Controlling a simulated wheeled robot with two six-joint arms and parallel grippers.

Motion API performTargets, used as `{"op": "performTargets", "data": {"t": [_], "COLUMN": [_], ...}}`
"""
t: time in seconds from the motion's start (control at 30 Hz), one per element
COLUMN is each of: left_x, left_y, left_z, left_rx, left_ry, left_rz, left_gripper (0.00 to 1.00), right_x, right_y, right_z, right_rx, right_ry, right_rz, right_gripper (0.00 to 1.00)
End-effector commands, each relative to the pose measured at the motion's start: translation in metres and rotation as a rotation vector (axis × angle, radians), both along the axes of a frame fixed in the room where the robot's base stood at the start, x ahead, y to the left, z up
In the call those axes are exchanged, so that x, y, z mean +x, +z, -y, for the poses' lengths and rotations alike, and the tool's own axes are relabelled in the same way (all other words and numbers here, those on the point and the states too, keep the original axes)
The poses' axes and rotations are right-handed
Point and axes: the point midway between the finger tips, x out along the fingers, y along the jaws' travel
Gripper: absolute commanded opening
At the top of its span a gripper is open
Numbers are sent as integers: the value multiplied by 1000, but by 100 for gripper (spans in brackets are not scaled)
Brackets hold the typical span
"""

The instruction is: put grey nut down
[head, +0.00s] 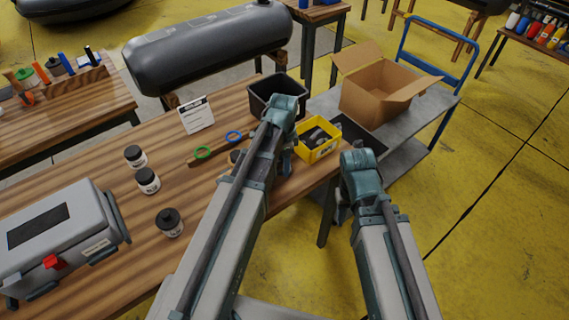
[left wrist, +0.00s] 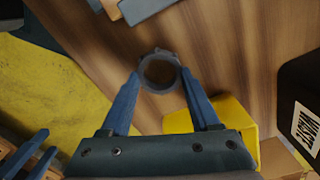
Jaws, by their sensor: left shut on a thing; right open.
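In the left wrist view my left gripper (left wrist: 160,74) is shut on the grey nut (left wrist: 144,72), a dark ring held between its two blue fingertips. Wood of the workbench shows through the ring's hole. I cannot tell whether the nut touches the wood. In the head view my left gripper (head: 286,163) points down at the workbench's right end, beside the yellow bin (head: 325,155), and the nut is hidden. My right arm hangs past the bench edge; its gripper's open fingers show in the left wrist view's lower left corner (left wrist: 32,152).
A trolley (head: 415,120) with a cardboard box (head: 375,98) stands right.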

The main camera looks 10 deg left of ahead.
Motion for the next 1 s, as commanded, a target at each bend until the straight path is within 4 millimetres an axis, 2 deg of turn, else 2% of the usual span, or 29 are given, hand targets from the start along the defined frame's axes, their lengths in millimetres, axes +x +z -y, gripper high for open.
{"op": "performTargets", "data": {"t": [0.2,0.23,0.37,0.4,0.77,1.0], "left_x": [0,0,0,0,0,0], "left_y": [-8,-7,-6,-6,-4,13], "left_z": [0,0,0,0,0,0], "left_rx": [0,0,0,0,0,0], "left_ry": [0,0,0,0,0,0], "left_rz": [0,0,0,0,0,0], "left_gripper": [11,66,90,92,92,92], "right_x": [0,0,0,0,0,0], "right_y": [-8,-7,-6,-6,-4,13], "right_z": [0,0,0,0,0,0], "right_rx": [0,0,0,0,0,0], "right_ry": [0,0,0,0,0,0], "right_rz": [0,0,0,0,0,0], "right_gripper": [50,50,50,50,50,50]}}
